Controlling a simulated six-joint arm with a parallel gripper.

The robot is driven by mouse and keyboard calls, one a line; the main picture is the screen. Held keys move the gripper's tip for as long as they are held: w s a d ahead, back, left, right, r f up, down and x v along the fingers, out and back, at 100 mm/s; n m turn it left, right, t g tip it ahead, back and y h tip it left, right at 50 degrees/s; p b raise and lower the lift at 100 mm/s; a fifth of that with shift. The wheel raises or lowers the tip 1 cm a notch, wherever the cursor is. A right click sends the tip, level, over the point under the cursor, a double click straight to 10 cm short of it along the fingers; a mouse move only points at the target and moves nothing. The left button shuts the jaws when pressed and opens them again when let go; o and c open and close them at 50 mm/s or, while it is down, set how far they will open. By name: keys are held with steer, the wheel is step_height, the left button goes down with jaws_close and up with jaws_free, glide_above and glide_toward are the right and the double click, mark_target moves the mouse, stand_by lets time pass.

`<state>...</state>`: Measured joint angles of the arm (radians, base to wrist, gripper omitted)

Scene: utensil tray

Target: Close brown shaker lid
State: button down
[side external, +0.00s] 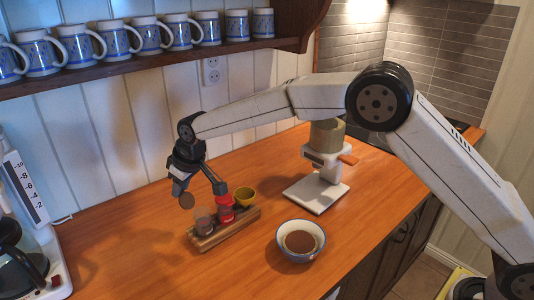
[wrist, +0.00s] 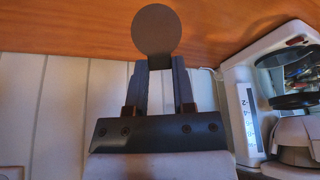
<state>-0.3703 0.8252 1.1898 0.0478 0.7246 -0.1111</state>
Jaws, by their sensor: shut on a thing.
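The brown lid (side external: 187,201) is a flat round disc. It hangs at the tips of my gripper (side external: 181,189), left of and above the shaker rack. In the wrist view the lid (wrist: 154,30) shows as a full dark disc, its near edge between the two fingertips of my gripper (wrist: 160,66). My gripper is shut on it. The brown shaker (side external: 204,221) stands upright at the near left end of the wooden rack (side external: 207,243), below and right of the lid. The lid is apart from the shaker. The shaker is not seen in the wrist view.
A bowl of brown contents (side external: 301,240) sits to the right. A coffee maker (side external: 22,255) stands at far left. A shelf of mugs (side external: 120,40) hangs above.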

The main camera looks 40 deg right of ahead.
steer(key=shift+s, duration=0.15)
steer(key=shift+s+d+r+t+y, duration=0.1)
steer(key=shift+s+d+t+y, duration=0.2)
steer(key=shift+t, duration=0.35)
steer(key=shift+s+d+r+t+y, duration=0.1)
steer(key=shift+s+t+y, duration=0.3)
steer(key=shift+t, duration=0.25)
steer(key=shift+c, duration=2.2)
jaws_free()
steer(key=shift+w, duration=0.1)
steer(key=shift+r, duration=0.1)
steer(key=v, duration=0.7)
steer(key=shift+s+r, duration=0.25)
